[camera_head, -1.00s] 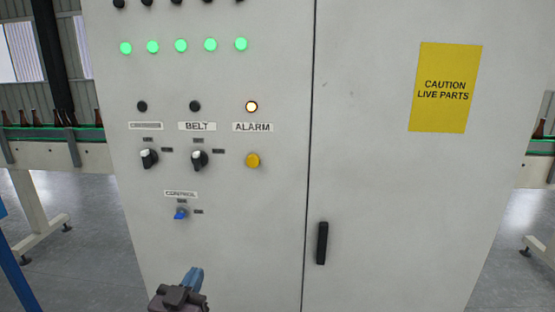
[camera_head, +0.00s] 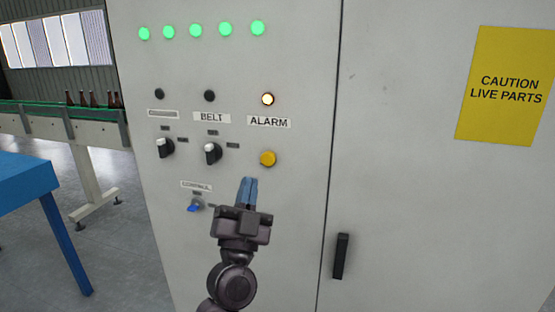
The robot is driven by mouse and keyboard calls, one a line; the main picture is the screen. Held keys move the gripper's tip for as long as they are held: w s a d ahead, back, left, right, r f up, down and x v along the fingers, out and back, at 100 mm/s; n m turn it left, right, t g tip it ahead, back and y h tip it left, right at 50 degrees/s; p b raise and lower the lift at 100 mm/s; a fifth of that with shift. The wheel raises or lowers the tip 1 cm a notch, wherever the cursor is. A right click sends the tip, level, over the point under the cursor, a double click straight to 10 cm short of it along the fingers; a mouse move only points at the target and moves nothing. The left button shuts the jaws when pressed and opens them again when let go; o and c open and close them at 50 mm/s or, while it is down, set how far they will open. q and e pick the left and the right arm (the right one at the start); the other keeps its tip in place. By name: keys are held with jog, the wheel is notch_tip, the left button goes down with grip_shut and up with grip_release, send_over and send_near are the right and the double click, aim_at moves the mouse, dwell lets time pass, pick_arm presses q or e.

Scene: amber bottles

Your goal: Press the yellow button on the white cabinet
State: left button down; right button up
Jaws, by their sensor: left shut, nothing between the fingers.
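The yellow button (camera_head: 267,158) is on the front of the white cabinet (camera_head: 290,230), below the ALARM label (camera_head: 269,122) and a lit alarm lamp (camera_head: 267,99). My left gripper (camera_head: 249,182) is shut and empty, with blue fingertips pointing up at the panel. In the picture its tips are just below and slightly left of the button. A gap shows between them and the button; how far the tips are from the panel I cannot tell. My right gripper is not in view.
Black selector knobs (camera_head: 212,153) and (camera_head: 165,148) sit left of the button. A blue CONTROL key switch (camera_head: 195,205) is left of my gripper. A black door handle (camera_head: 340,256) is at right. A blue table (camera_head: 25,185) and a conveyor with bottles (camera_head: 92,98) stand at left.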

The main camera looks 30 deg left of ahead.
aim_at(268, 159)
pick_arm(q)
jog(key=shift+s+a+m, duration=0.1)
jog(key=shift+m, duration=0.3)
jog(key=w, duration=0.3)
jog(key=w+a+b, duration=0.1)
jog(key=w, duration=0.1)
jog(key=w+a, duration=0.1)
jog(key=w, duration=0.2)
jog(key=shift+w, duration=0.3)
dwell(0.4)
dwell(0.5)
